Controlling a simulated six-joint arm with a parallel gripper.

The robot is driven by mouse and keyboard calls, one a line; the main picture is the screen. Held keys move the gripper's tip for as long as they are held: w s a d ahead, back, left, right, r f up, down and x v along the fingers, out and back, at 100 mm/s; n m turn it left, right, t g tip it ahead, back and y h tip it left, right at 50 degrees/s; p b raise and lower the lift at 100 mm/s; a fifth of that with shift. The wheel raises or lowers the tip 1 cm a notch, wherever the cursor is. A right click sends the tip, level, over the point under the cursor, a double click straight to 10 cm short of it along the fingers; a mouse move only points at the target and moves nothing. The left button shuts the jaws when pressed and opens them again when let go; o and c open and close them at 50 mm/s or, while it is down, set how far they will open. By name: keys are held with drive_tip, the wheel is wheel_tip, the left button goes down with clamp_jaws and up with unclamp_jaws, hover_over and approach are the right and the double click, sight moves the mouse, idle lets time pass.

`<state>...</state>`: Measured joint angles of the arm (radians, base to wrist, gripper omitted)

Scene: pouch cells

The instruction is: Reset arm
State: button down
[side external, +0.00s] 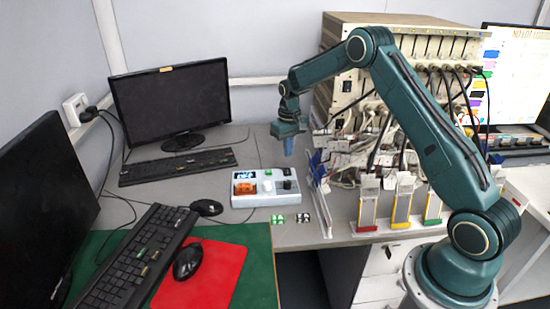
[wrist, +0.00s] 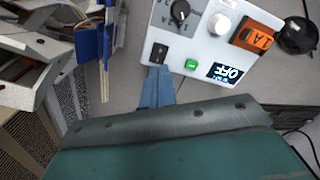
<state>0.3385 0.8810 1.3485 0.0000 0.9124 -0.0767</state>
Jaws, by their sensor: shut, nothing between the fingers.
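My gripper (side external: 288,146) points down in the side external view, above the desk just behind the white control box. Its blue fingers are together with nothing between them. In the wrist view the shut fingers (wrist: 157,88) reach toward the near edge of the control box (wrist: 196,51). Whether the fingertips touch the box cannot be told.
Pouch cell holders with red (side external: 367,228), yellow (side external: 401,224) and green (side external: 434,220) bases stand at the desk's right. A cabled rack (side external: 340,88) stands behind. A monitor (side external: 172,100), keyboard (side external: 178,167) and mouse (side external: 206,207) are at left.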

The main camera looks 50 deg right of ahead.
idle(0.3)
drive_tip(key=s+a+r+t, duration=0.1)
drive_tip(key=s+a+r, duration=0.35)
drive_tip(key=r, duration=0.25)
drive_tip(key=s+a+r+n+t, duration=0.1)
drive_tip(key=s+a+r, duration=0.2)
drive_tip(key=s+r, duration=0.35)
drive_tip(key=s+a+r+t, duration=0.1)
drive_tip(key=s+a+r, duration=0.25)
drive_tip(key=r, duration=0.55)
drive_tip(key=s+a+r+n+t, duration=0.1)
drive_tip(key=s+a, duration=0.3)
drive_tip(key=s, duration=0.6)
drive_tip(key=s+a+n+t, duration=0.1)
drive_tip(key=s+a, duration=0.2)
drive_tip(key=s, duration=0.8)
drive_tip(key=shift+a+r+t, duration=0.3)
drive_tip(key=shift+a+r, duration=0.05)
drive_tip(key=shift+a, duration=0.05)
drive_tip(key=shift+s, duration=0.1)
